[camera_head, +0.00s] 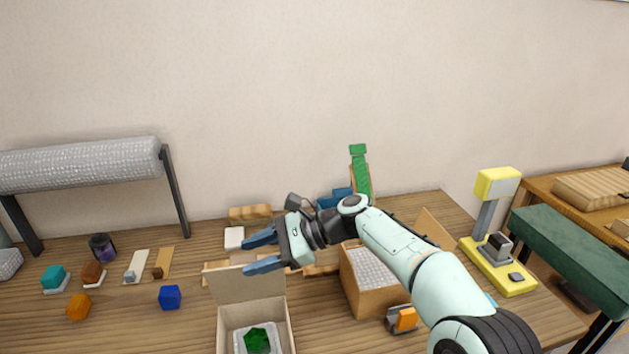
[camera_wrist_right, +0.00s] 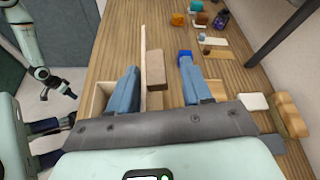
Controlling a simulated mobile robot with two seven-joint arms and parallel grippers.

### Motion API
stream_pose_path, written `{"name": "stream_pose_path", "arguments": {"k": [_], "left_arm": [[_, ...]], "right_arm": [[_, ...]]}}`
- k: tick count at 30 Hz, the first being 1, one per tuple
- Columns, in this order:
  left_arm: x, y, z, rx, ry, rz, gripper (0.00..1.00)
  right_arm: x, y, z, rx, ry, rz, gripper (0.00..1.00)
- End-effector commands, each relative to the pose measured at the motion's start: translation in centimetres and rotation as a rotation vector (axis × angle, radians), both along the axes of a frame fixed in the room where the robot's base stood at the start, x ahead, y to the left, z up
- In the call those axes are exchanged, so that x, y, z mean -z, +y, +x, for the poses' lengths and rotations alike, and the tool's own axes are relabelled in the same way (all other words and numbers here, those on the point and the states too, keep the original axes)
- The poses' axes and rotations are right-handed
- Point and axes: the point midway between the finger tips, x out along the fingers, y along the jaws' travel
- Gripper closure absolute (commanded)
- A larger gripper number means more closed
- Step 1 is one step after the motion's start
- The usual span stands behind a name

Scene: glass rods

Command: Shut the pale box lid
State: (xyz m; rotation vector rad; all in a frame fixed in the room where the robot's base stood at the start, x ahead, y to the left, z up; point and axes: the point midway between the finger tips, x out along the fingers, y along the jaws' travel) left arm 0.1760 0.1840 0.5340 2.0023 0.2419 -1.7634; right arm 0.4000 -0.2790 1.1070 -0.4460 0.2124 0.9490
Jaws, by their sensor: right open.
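The pale box (camera_head: 224,330) stands open at the front of the table, with a green faceted piece on a white holder inside. Its pale lid (camera_head: 240,287) stands raised at the back of the box. In the right wrist view the lid (camera_wrist_right: 143,45) shows nearly edge-on, in the gap between the finger lines. My right gripper (camera_head: 249,253) is open, its blue fingers pointing left, at the lid's top right; contact cannot be told. In the right wrist view the box (camera_wrist_right: 100,97) is partly hidden by a finger. Part of my left arm shows there at upper left; its jaws are unclear.
A blue cube (camera_head: 170,297) lies left of the box. A cardboard box (camera_head: 372,300) with an open flap stands to the right, beside an orange-and-grey item (camera_head: 403,319). A yellow device (camera_head: 497,270) stands further right. Bare table lies between the blue cube and the pale box.

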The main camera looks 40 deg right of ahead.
Motion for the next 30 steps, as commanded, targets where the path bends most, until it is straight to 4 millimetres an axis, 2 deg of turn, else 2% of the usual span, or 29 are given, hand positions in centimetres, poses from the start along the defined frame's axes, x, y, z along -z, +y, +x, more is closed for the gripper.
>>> {"name": "stream_pose_path", "arguments": {"k": [1,10,23,30], "left_arm": [[-1.5,0.0,0.4,0.000,-0.005,0.000,0.57],[-6.7,0.0,2.3,-0.001,-0.027,0.000,0.57],[-14.0,0.0,7.1,-0.001,-0.082,0.000,0.57],[-14.4,0.0,7.4,0.000,-0.085,0.000,0.57]], "right_arm": [[-0.7,-0.3,0.6,0.000,0.029,0.019,0.51],[-0.9,-2.0,3.6,0.000,0.213,0.135,0.51],[0.1,-4.3,7.6,-0.002,0.461,0.287,0.51],[-1.2,-8.6,5.3,0.005,0.462,0.282,0.51]]}}
